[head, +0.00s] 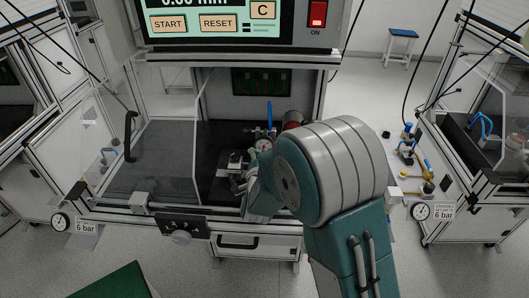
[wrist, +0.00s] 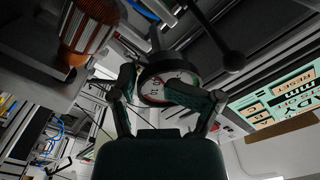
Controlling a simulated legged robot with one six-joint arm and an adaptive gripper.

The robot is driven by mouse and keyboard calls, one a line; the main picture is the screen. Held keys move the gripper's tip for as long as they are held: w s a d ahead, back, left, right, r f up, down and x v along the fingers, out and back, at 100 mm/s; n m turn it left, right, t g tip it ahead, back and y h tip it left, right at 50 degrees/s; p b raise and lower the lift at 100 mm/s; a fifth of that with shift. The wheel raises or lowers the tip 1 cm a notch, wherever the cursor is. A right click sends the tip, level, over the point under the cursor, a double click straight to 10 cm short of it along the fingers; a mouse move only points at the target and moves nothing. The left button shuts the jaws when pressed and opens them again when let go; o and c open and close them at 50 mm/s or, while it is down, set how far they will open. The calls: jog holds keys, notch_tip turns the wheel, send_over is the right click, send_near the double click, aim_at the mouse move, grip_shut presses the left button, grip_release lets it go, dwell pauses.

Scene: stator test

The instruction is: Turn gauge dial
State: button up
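The gauge dial (wrist: 155,88) has a round white face with red and green marks and a dark rim. In the wrist view it sits just beyond and between my fingertips. In the head view the gauge (head: 263,144) shows small inside the test station, partly hidden by my arm. My gripper (wrist: 148,82) has its two fingers spread apart, one at the dial's left edge and one across its lower right face. I cannot tell whether they touch it. In the head view most of my gripper is hidden behind my arm.
The test station has a screen with START (head: 169,24) and RESET (head: 218,22) buttons and a lit red switch (head: 318,14). A clear panel (head: 160,155) stands left of the gauge. A blue lever (head: 269,113) and a metal fixture (head: 229,172) are close by.

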jog(key=shift+o, duration=0.8)
jog(key=shift+a, duration=0.1)
jog(key=shift+s+d, duration=0.1)
jog(key=shift+d, duration=0.25)
jog(key=shift+s+a, duration=0.15)
jog(key=shift+s, duration=2.95)
jog(key=shift+s+a, duration=0.15)
jog(key=shift+s, duration=2.9)
notch_tip(320, 180, up, 10)
